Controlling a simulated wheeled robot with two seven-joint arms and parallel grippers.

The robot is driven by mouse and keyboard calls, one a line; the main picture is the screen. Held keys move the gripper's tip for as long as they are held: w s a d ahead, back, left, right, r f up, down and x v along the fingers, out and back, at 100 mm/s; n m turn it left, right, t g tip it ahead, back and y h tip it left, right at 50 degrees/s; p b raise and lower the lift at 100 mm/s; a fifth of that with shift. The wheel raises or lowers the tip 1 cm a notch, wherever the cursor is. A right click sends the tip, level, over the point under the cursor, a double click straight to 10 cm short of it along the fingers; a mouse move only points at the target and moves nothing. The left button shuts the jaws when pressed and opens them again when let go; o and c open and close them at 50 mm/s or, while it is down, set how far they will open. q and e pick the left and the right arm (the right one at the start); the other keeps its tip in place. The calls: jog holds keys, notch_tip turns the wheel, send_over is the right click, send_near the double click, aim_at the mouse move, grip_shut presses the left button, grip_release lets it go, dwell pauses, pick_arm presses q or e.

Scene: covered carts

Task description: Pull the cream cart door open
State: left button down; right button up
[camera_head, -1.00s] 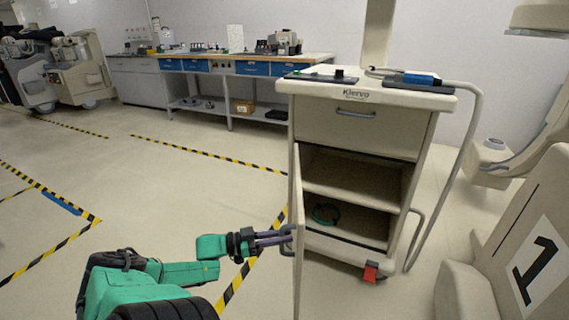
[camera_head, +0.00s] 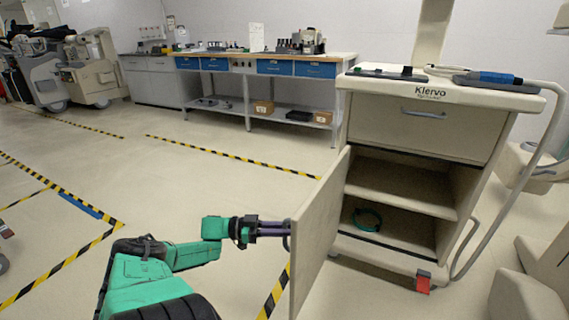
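The cream cart (camera_head: 418,121) stands at the right, with a drawer above an open compartment. Its door (camera_head: 322,229) is swung out on the left side and stands well open, its inner face in view. My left gripper (camera_head: 287,230) is at the door's outer side by the handle, which is mostly hidden behind the door edge. The fingers lie at the handle, but the tips are hidden, so I cannot tell whether they are closed on it. My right gripper is not in view.
A green coil (camera_head: 367,219) lies on the cart's lower shelf. A red pedal (camera_head: 423,281) sits at the cart's foot. A workbench (camera_head: 262,68) with blue drawers stands behind. The floor left of the door is clear, marked with striped tape.

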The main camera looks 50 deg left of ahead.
pick_arm(q)
jog(key=shift+f, duration=0.15)
jog(key=c, duration=0.8)
grip_release()
jog(key=shift+s, duration=0.1)
jog(key=b+v, duration=0.3)
jog(key=v, duration=1.1)
jog(key=shift+s, duration=0.2)
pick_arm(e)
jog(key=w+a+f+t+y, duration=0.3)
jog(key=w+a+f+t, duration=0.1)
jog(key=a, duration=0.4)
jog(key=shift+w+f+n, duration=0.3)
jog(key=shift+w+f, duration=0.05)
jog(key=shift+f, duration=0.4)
pick_arm(q)
jog(key=shift+a, duration=0.15)
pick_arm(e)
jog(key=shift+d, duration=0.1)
